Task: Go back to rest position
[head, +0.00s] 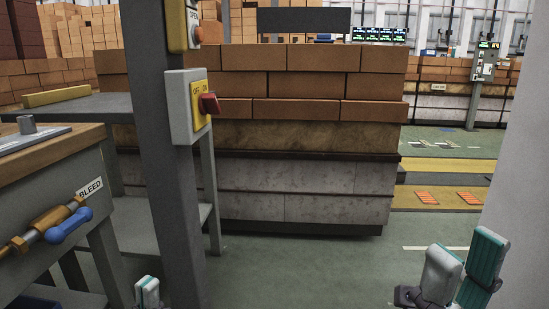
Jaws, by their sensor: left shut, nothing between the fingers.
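My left gripper (148,292) shows only as grey and teal fingertips at the bottom edge, left of centre. It is shut and empty, low in front of the grey post (172,200). My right gripper (464,268) is at the lower right, with two grey fingers with teal pads pointing up. The fingers stand apart with nothing seen between them, so it looks open. Both wrists and most of both arms are out of the frame.
A brick stack (300,85) stands ahead. A switch box (192,107) with a red knob is on the post. A workbench (60,158) with a blue-handled valve (68,225) is at left. A pale surface (520,170) borders the right. Green floor (310,270) is open between.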

